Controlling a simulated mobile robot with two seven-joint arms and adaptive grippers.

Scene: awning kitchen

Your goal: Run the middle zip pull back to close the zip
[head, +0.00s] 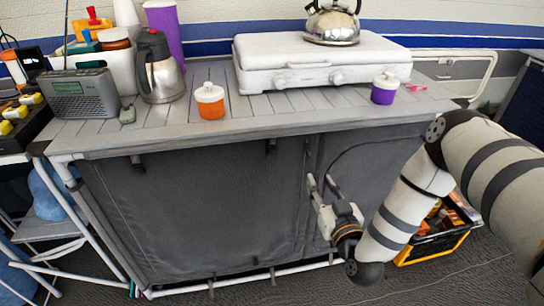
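The grey fabric front (190,205) of the kitchen unit hangs below the slatted worktop. A vertical seam (306,160) runs down it right of the middle, and a curved seam line shows on the right panel (365,170). I cannot make out the middle zip pull; it is too small or hidden near my gripper. My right gripper (321,181) is in front of the fabric, just right of the vertical seam, with its fingers pointing up. The fingers are apart with nothing visible between them. I cannot tell whether they touch the fabric. My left gripper is out of view.
The worktop (225,135) carries a radio (82,95), a steel jug (160,68), an orange jar (210,103), a white stove (320,65) with a kettle (333,25), and a purple jar (384,90). A crate (435,243) stands at the right; a stool (50,225) at the left.

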